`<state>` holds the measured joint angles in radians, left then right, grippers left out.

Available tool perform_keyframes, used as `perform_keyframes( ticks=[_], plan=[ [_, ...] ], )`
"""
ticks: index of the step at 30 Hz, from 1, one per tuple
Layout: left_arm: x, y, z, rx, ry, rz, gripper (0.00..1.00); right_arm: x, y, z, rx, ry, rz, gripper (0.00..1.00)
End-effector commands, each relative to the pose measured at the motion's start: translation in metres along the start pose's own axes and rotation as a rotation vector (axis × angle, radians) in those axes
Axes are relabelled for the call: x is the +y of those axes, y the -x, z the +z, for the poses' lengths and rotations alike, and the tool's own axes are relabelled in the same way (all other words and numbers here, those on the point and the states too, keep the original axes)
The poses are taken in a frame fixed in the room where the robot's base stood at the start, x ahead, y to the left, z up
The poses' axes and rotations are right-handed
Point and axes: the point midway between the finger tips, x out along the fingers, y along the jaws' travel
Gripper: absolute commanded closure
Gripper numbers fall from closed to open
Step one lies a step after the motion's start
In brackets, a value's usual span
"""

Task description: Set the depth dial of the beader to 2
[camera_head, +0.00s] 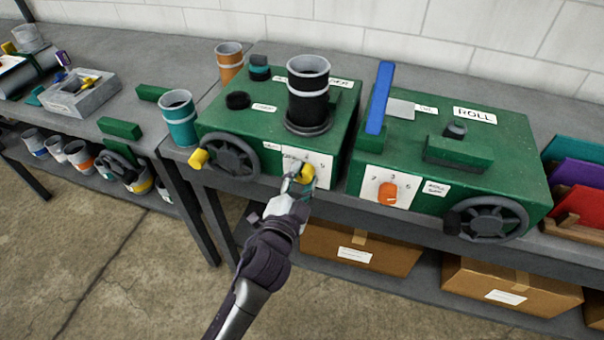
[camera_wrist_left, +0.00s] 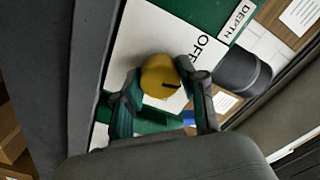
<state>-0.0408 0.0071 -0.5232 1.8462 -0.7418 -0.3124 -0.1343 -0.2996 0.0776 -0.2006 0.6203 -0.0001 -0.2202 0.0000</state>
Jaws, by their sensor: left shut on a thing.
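The beader (camera_head: 225,120) is the left green machine on the bench, with a black cylinder on top. Its depth dial is a yellow knob (camera_head: 307,172) on a white front plate (camera_head: 321,163). My left gripper (camera_head: 297,184) is shut on this knob. In the left wrist view the yellow knob (camera_wrist_left: 160,78) sits between the two fingers of the left gripper (camera_wrist_left: 162,104). A dark pointer line on the knob points right, below the word OFF. A DEPTH label (camera_wrist_left: 237,20) is beside the plate. The plate's numbers are partly hidden. My right gripper is not in view.
A second green machine labelled ROLL (camera_head: 470,160), with an orange knob (camera_head: 388,193) and a blue lever (camera_head: 380,98), stands to the right. A handwheel with a yellow grip (camera_head: 198,159) is left of the depth dial. A teal cup (camera_head: 180,120) stands left of the beader.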

Motion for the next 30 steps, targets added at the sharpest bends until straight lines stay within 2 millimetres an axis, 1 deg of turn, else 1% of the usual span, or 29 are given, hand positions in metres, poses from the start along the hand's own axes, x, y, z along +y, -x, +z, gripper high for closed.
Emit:
perform_keyframes(
  ticks=[6, 12, 29, 30],
  plan=[
    [-0.0002, -0.0001, -0.0008, 0.001, -0.123, 0.001, 0.94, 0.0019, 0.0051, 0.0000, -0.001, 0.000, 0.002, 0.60],
    [0.0001, -0.0001, -0.0006, 0.002, -0.186, 0.000, 0.94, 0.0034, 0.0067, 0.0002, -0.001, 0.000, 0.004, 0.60],
    [0.0004, -0.0001, -0.0005, 0.002, -0.211, 0.000, 0.94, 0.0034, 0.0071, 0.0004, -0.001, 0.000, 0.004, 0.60],
    [0.0004, -0.0001, -0.0005, 0.002, -0.211, 0.000, 0.53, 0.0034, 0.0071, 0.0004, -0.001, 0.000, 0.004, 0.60]
  ],
)
